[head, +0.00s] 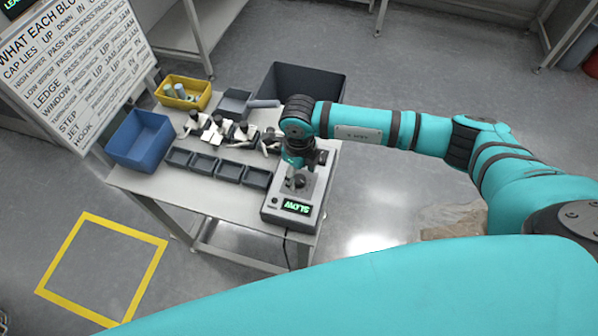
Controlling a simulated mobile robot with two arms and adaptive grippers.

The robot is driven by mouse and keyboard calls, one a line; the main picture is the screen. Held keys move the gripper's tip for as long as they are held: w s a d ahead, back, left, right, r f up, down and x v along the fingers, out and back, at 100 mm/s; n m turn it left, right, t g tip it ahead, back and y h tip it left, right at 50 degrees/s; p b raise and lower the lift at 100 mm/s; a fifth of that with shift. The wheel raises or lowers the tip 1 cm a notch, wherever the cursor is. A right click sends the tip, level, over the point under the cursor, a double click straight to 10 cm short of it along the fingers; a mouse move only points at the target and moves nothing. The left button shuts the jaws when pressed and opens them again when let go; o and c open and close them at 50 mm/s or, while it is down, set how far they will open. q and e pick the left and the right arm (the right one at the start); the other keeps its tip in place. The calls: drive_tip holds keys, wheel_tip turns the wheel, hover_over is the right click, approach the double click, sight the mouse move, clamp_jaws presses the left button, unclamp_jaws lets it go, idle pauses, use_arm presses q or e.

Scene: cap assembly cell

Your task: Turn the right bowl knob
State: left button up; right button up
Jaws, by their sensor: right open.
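A grey control box (277,203) stands at the right front corner of the grey table. Its dark knob (298,182) shows on the upper face, behind a display (297,207) with green text that looks like "SLOW", upside down. My right gripper (296,168) points down just over the knob, from an arm that comes in from the right. It is open. The gripper hides part of the box's far side, and I cannot tell whether its fingers touch the knob. My left gripper is out of view.
Several small grey bins (202,166) and dark and white fixtures (217,130) lie left of the box. A blue bin (140,141), a yellow bin (196,85) and a large dark bin (300,80) stand around them. A sign board (70,70) rises at the left.

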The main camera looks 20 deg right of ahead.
drive_tip(key=shift+f, duration=0.95)
drive_tip(key=c, duration=1.1)
